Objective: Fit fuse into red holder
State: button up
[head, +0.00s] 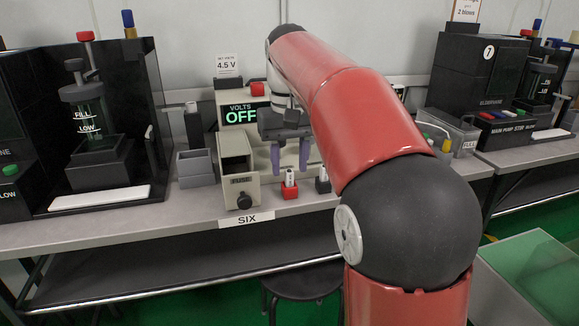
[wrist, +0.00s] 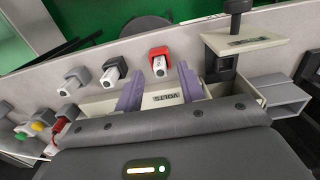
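The red holder (head: 290,192) stands near the bench's front edge, above and right of the SIX label. A white, fuse-like piece (head: 289,177) stands upright in it; I cannot tell how deep it sits. In the wrist view the red holder (wrist: 160,52) is at top centre, with the white piece (wrist: 159,67) in it. My gripper (head: 290,166) points down above and behind the red holder. The meter behind reads OFF.
A black holder (wrist: 115,66) and a grey holder (wrist: 72,82), each with a white piece, stand beside the red one. The meter display (head: 241,116) is behind.

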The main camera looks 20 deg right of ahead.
aim_at(290, 172)
notch_tip(290, 172, up, 6)
jog(key=shift+f+p, duration=0.2)
jog(key=shift+p, duration=0.45)
jog(key=s+f+t, duration=0.5)
jog(key=s+f, duration=1.3)
jog(key=s, duration=0.4)
jog(key=shift+t, duration=0.3)
